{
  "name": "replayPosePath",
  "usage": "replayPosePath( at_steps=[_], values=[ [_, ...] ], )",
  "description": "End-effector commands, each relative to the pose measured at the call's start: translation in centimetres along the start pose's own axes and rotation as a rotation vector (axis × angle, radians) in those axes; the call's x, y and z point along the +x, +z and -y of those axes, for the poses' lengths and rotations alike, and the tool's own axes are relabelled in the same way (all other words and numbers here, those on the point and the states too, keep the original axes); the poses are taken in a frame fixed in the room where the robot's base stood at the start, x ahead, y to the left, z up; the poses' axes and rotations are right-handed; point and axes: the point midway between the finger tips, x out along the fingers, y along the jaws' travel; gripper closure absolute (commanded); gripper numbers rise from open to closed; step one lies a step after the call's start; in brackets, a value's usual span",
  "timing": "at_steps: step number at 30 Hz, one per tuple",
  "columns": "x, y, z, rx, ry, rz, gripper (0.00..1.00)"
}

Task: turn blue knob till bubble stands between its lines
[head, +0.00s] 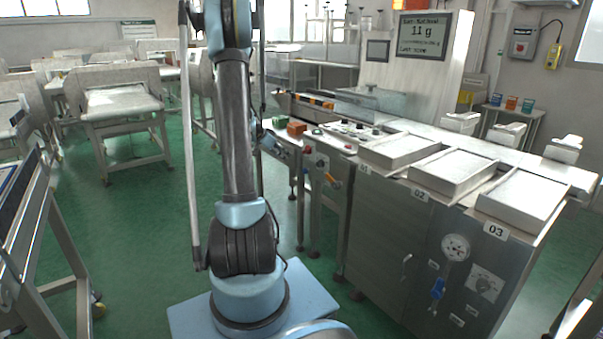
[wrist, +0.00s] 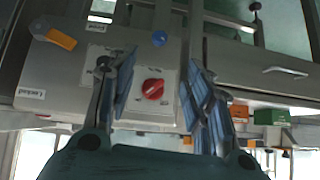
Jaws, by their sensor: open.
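In the wrist view a small round blue knob (wrist: 158,39) sits on a light grey panel (wrist: 60,75). My gripper (wrist: 162,60) is open and empty, its two blue-padded fingers spread wide. The blue knob shows just above the gap between the fingertips, apart from both. A red knob (wrist: 152,89) on a pale plate shows between the fingers. The bubble and its lines cannot be made out in either view. In the head view my gripper cannot be clearly told apart behind my arm.
An orange handle (wrist: 61,39) juts from the panel; it also shows in the head view (head: 333,181). A steel bench with white trays (head: 455,170) stands at the right, with a blue valve handle (head: 437,289) on its front. Green floor (head: 140,220) is open at the left.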

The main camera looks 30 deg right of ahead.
Motion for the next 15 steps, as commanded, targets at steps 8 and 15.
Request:
replayPosePath(
  at_steps=[8, 15],
  values=[
    [2.0, -0.2, 0.2, 0.022, 0.006, -0.011, 0.53],
    [5.4, -0.3, 0.2, 0.021, 0.006, -0.011, 0.53]
  ],
)
